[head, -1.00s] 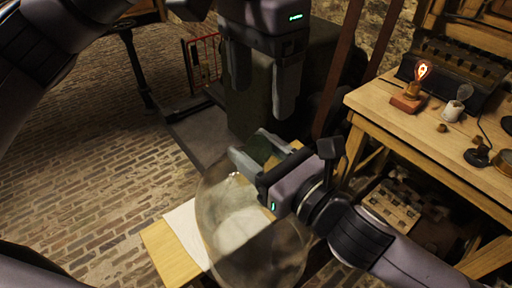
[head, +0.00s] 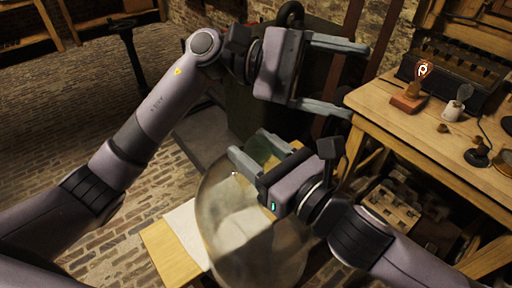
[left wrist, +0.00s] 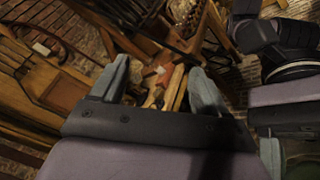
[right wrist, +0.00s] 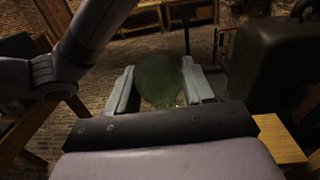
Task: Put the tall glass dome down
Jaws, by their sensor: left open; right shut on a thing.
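The tall glass dome (head: 235,225) is a large clear, rounded shape below my right gripper in the head view. A small wooden table (head: 165,250) with a white sheet (head: 185,225) shows beside and through it; I cannot tell whether the dome touches the table. My right gripper (head: 252,146) is shut on the dome near its upper part. In the right wrist view, greenish glass (right wrist: 160,82) shows between the fingers (right wrist: 160,92). My left gripper (head: 352,78) is open and empty, above and beyond the right one. Its spread fingers show in the left wrist view (left wrist: 160,80).
A shelf below holds a crate (head: 395,203). Brick floor (head: 110,225) is open at the left.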

